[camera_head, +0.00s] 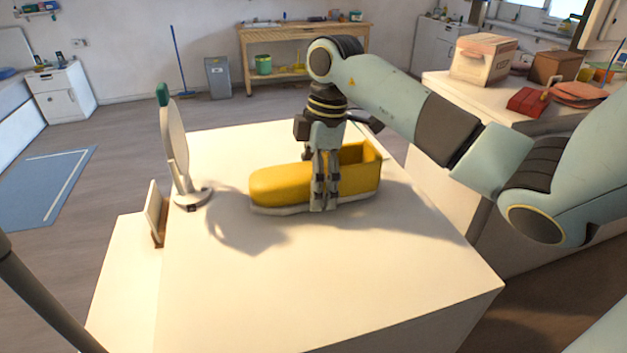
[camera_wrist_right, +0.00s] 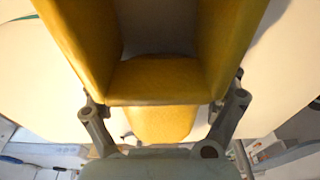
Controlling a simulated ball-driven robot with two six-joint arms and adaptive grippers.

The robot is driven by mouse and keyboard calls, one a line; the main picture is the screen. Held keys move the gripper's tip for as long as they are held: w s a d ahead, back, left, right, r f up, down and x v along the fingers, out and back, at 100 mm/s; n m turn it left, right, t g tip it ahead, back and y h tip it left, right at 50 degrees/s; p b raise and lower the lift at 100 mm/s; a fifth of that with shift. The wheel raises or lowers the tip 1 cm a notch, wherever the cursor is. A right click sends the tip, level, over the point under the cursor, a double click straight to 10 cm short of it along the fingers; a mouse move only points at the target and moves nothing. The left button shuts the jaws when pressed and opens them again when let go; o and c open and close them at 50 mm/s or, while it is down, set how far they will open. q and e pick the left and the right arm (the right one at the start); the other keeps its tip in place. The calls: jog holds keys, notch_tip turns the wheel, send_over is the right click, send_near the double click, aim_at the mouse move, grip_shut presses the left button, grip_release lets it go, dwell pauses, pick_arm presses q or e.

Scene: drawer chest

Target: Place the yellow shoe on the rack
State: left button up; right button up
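The yellow shoe (camera_head: 280,187) with a pale sole is on the white top surface, toe to the left. Its open heel part is at the right, and it fills the middle of the right wrist view (camera_wrist_right: 155,82). My right gripper (camera_head: 324,200) points down over the shoe's middle, with its fingers on either side of it. In the head view the near fingers cover part of the shoe's side. Whether the fingers press on the shoe cannot be told. I cannot make out a rack. My left gripper is out of view.
A pale upright disc on a round base (camera_head: 190,198), with a green tip, stands left of the shoe. A small upright panel (camera_head: 155,213) stands at the left edge. The front of the white top (camera_head: 330,280) is clear. A counter with boxes (camera_head: 484,60) is behind right.

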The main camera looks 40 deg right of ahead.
aim_at(360, 165)
jog(key=c, duration=1.4)
jog(key=shift+c, duration=0.2)
jog(key=shift+r, duration=0.1)
jog(key=shift+w+r, duration=0.1)
jog(key=shift+r, duration=0.35)
notch_tip(360, 165, up, 3)
jog(key=shift+f+b, duration=0.15)
jog(key=shift+b, duration=0.35)
jog(key=s+d+r, duration=0.1)
jog(key=s, duration=0.1)
jog(key=s+d+r, duration=0.2)
jog(key=s, duration=0.1)
jog(key=s+d+r, duration=0.1)
jog(key=s+r, duration=0.1)
jog(key=shift+s+d, duration=0.15)
jog(key=shift+d, duration=0.2)
jog(key=shift+s+d+r+p, duration=0.35)
jog(key=shift+s+r+p, duration=0.2)
jog(key=shift+s, duration=0.2)
jog(key=shift+s+d+r+p, duration=0.3)
jog(key=shift+s+r+p, duration=0.2)
jog(key=shift+s, duration=0.2)
